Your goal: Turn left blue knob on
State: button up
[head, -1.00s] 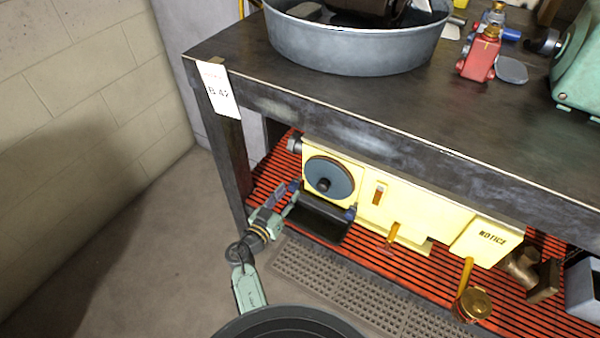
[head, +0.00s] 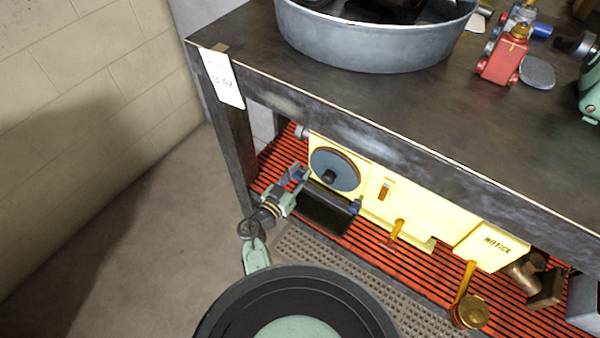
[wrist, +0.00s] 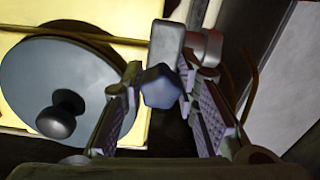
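The yellow machine (head: 440,212) with a blue-grey disc (head: 346,165) on its left end stands on the red slatted shelf under the bench. The left blue knob (wrist: 161,87) shows in the wrist view as a small faceted blue piece in front of a grey fitting. Another blue knob (head: 355,207) sits at the right end of the dark roller or tray.
The disc's black handle (wrist: 62,115) stands out close to my left finger in the wrist view. The bench top (head: 420,110) overhangs the machine. A bench leg (head: 232,145) is just left of my gripper. The floor (head: 150,240) on the left is clear.

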grip_shut()
jog(key=shift+n, duration=0.3)
jog(key=n+b, duration=0.2)
jog(key=n, duration=0.2)
jog(key=shift+f+b, duration=0.1)
jog(key=shift+b, duration=0.25)
jog(key=n, duration=0.6)
jog(key=shift+n+b, duration=0.3)
jog(key=n+p, duration=0.1)
jog(key=n, duration=0.5)
jog(key=shift+r, duration=0.2)
jog(key=n+p, duration=0.1)
jog(key=n, duration=0.1)
jog(key=shift+n, duration=0.4)
jog(key=shift+f+n+g+p, duration=0.1)
jog(key=shift+n+g+p, duration=0.2)
jog(key=shift+n+p, duration=0.95)
jog(key=shift+n, duration=0.55)
